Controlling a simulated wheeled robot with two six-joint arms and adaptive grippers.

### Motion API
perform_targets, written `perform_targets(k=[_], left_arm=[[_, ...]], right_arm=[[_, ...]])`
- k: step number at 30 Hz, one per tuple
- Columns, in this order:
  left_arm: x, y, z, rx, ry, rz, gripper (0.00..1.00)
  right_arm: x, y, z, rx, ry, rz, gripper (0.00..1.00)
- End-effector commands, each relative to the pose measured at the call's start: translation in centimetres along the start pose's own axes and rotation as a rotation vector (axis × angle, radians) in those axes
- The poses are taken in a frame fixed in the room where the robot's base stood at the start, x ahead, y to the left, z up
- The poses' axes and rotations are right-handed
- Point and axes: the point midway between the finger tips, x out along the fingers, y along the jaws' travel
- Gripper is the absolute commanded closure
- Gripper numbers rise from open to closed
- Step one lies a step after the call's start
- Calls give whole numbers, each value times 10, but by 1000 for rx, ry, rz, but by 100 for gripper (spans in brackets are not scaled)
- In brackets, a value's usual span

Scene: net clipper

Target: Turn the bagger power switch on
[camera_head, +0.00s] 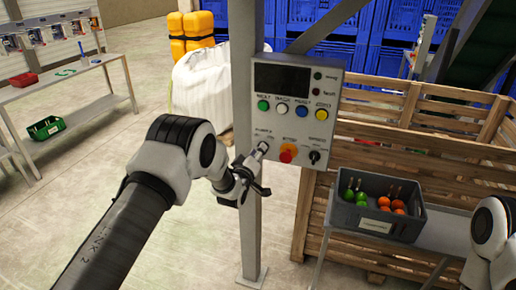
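The grey control panel (285,108) is mounted on a grey post, with a dark display and a row of coloured buttons. My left gripper (258,159) is at the panel's lower left, by the small power switch (264,147). A fingertip looks close to or touching the switch; I cannot tell which. The finger gap is too small to judge. Only a link of my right arm shows at the right edge.
A grey crate (375,223) with green and orange-red items stands on a table below right of the panel. A wooden crate (440,130) is behind it. A white bag (200,90) stands left of the post. A workbench (75,75) is far left.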

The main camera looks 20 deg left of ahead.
Motion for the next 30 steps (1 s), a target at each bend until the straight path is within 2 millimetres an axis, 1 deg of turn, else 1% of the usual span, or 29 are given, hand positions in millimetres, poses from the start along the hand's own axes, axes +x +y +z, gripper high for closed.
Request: perform_targets(k=[3, 9, 11, 12, 23, 30], left_arm=[[6, 1, 0, 0, -1, 0, 64], [6, 0, 1, 1, -2, -1, 64], [6, 0, 1, 1, -1, -1, 85], [6, 0, 1, 1, -1, -1, 99], [6, 0, 0, 9, 0, 0, 100], [6, -1, 2, 78, 1, 1, 100]], right_arm=[[-2, 0, 0, 0, 0, 0, 60], [-2, 0, 0, 1, -1, 0, 60], [-2, 0, 0, 1, -1, 0, 60], [-2, 0, 0, 1, -1, 0, 60], [0, 0, 0, 1, -1, 0, 60], [11, 0, 0, 1, -1, 0, 60]])
